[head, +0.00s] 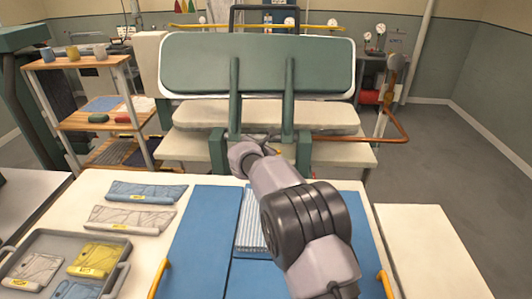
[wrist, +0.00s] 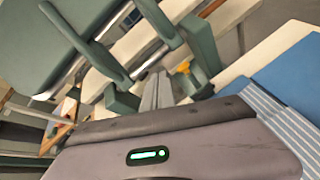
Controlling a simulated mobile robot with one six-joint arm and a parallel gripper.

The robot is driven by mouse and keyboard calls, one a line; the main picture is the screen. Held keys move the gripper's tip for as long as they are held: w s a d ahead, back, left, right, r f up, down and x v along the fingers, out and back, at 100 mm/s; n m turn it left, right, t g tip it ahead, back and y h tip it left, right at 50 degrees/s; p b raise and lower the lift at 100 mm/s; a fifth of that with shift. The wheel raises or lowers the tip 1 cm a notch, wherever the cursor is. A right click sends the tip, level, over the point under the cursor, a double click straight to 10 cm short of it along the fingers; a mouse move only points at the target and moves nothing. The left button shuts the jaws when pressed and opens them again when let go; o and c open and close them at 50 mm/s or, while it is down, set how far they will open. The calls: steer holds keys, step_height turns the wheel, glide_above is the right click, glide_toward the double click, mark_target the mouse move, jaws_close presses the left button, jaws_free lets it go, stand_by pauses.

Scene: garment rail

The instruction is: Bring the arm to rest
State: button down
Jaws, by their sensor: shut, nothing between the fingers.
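My arm (head: 305,222) reaches forward from the lower right of the head view, over the blue boards on the table. My gripper is at its far end, in front of the green pressing machine, and is mostly hidden behind the wrist there. In the wrist view my gripper (wrist: 158,90) shows its two fingers together, with nothing between them. The fingers point toward the machine's green supports, and I cannot tell the exact gap to them.
A striped folded cloth (head: 250,222) lies between blue boards (head: 205,235). Folded garments (head: 147,191) and a grey tray (head: 118,243) of packets are on the left. The pressing machine (head: 255,65) stands ahead. A shelf (head: 100,120) is at left. The right floor (head: 450,160) is clear.

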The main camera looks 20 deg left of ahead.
steer(key=shift+s+r, duration=0.4)
steer(key=shift+r, duration=0.35)
steer(key=shift+s, duration=0.1)
